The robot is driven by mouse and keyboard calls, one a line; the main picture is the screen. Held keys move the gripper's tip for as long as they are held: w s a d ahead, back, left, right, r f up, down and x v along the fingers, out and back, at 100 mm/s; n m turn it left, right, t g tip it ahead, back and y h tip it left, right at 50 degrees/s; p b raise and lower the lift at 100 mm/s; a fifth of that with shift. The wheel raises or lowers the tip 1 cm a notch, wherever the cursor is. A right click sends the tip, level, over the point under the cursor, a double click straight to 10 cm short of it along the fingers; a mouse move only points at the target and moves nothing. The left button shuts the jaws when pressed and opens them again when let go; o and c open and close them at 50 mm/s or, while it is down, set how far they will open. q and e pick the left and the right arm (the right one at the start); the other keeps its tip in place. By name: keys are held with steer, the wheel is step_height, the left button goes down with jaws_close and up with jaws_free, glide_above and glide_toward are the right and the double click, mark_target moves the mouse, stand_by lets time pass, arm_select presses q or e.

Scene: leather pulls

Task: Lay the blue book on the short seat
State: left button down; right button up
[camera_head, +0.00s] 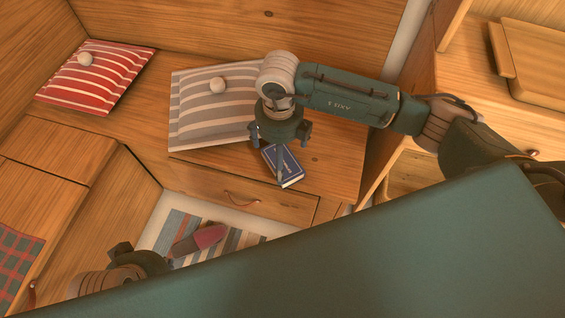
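The blue book (291,172) is in the middle of the head view, in front of the wooden bench (335,170) and close to its front edge. My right gripper (281,168) comes down from above, with a finger across the book's cover; it looks shut on the book. The far finger is hidden. I cannot tell whether the book touches the bench. A second seat section (52,178) is at the left; I cannot tell which is the short seat. My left gripper (138,250) is low at the left, over the floor, its fingertips unclear.
A grey striped cushion (200,125) lies left of my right gripper, and a red striped cushion (105,82) lies in the far left corner. A plaid cloth (15,255) covers part of the left seat. Wooden cabinets (480,65) stand at right.

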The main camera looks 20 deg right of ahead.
steer(key=f, duration=0.3)
steer(key=f+b, duration=0.1)
steer(key=shift+a+f, duration=0.2)
steer(key=shift+a, duration=0.1)
steer(key=c, duration=1.5)
steer(key=shift+r, duration=0.15)
